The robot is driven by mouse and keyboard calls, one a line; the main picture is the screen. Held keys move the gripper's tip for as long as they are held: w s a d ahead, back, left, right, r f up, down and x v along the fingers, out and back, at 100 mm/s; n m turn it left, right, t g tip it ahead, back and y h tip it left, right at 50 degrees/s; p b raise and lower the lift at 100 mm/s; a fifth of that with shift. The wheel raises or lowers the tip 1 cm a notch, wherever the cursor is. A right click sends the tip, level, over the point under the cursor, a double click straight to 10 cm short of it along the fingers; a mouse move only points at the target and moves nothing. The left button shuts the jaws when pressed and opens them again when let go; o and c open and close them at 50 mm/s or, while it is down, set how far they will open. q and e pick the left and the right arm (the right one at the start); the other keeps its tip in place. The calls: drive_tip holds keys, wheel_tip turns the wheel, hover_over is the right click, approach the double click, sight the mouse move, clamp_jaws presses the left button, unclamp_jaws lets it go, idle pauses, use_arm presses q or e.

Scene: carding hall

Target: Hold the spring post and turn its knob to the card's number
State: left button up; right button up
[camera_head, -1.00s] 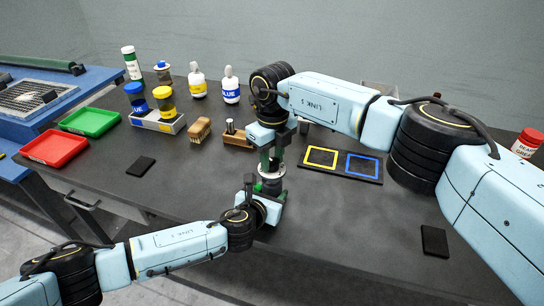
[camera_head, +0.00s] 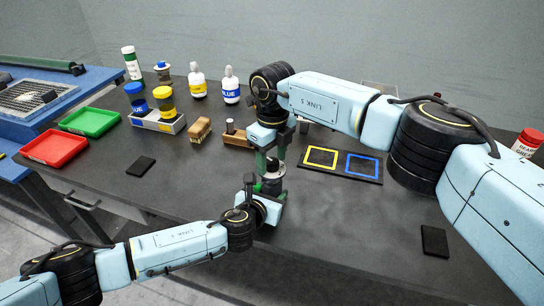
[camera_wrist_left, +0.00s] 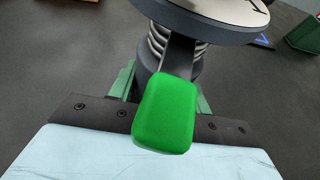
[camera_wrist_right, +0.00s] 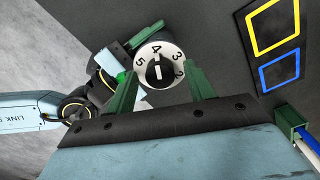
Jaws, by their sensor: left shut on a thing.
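The spring post (camera_head: 270,188) stands upright near the table's front edge. My left gripper (camera_head: 262,199) is shut on the post below the dial. No numbered card is readable.
A mat with yellow and blue frames (camera_head: 342,174) lies right of the post. A brush (camera_head: 200,129), a wooden block (camera_head: 238,139), bottles (camera_head: 197,83) and red (camera_head: 55,147) and green (camera_head: 88,121) trays stand behind and left. Dark flat pads (camera_head: 141,166) lie on the table.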

sight(272, 160)
wheel_tip(272, 160, up, 12)
idle(0.6)
use_arm(q)
drive_tip(key=o, duration=1.5)
drive_tip(key=shift+c, duration=0.2)
